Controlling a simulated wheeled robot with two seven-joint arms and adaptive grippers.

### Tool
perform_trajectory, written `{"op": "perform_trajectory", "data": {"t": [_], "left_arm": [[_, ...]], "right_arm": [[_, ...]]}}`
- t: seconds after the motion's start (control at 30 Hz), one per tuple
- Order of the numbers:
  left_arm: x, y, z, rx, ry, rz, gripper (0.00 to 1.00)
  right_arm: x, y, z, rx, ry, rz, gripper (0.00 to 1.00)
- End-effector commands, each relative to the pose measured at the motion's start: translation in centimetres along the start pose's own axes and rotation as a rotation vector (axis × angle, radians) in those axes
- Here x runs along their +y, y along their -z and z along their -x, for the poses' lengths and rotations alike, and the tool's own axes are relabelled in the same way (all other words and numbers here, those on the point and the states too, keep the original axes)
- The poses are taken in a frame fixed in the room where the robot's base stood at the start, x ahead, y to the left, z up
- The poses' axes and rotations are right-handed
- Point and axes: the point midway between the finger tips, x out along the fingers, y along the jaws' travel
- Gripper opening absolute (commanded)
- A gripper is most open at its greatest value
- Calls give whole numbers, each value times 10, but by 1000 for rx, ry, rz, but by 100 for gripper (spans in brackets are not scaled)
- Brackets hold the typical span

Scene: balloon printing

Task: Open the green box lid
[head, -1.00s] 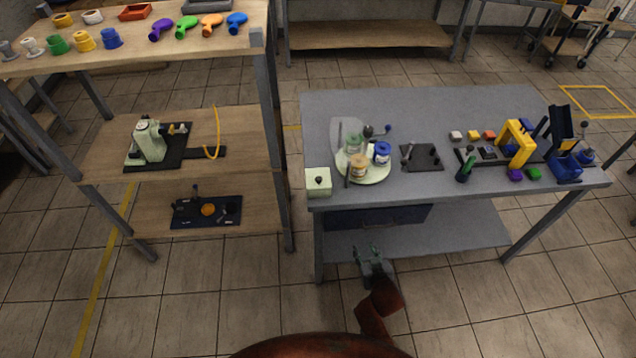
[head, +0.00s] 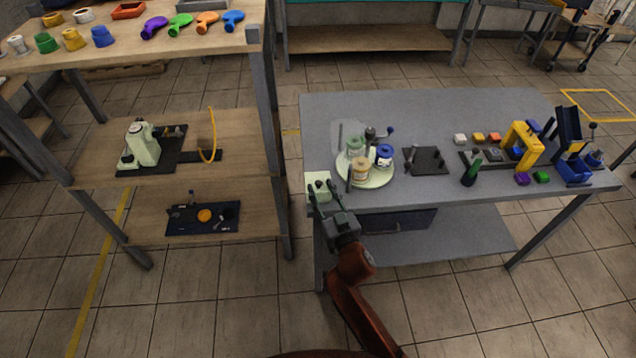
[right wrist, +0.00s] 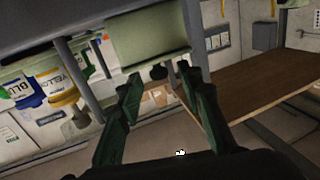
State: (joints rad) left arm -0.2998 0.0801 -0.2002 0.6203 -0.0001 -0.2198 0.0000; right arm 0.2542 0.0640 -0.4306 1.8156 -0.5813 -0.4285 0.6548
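The pale green box (head: 313,178) sits at the front left corner of the grey table, with its lid on and a small dark knob (right wrist: 158,71) on top. In the right wrist view the green box (right wrist: 155,35) hangs at the top, tilted by the camera angle. My right gripper (head: 324,191) is at the box, its fingers open. In the right wrist view my right gripper (right wrist: 160,77) has one finger on each side of the knob, apart from it. The left gripper is in neither view.
A round pale tray (head: 378,179) with colored jars stands right of the box. A dark plate (head: 428,165) and a yellow frame (head: 524,145) are farther right on the grey table (head: 440,110). A wooden shelf (head: 200,215) stands left, across a narrow gap.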

Motion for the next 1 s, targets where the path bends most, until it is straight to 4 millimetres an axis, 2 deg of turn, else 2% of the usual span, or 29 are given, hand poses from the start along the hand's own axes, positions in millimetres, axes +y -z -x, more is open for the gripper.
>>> {"op": "perform_trajectory", "data": {"t": [0.03, 0.2, 0.57, 1.0], "left_arm": [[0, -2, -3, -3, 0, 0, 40], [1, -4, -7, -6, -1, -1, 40], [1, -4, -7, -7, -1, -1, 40], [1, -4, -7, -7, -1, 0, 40]], "right_arm": [[0, -1, -9, 0, 0, 0, 34], [1, -1, -27, -1, -1, 0, 34], [1, 0, -34, -2, -2, -1, 34], [1, -1, -33, -2, -1, -1, 5]]}}
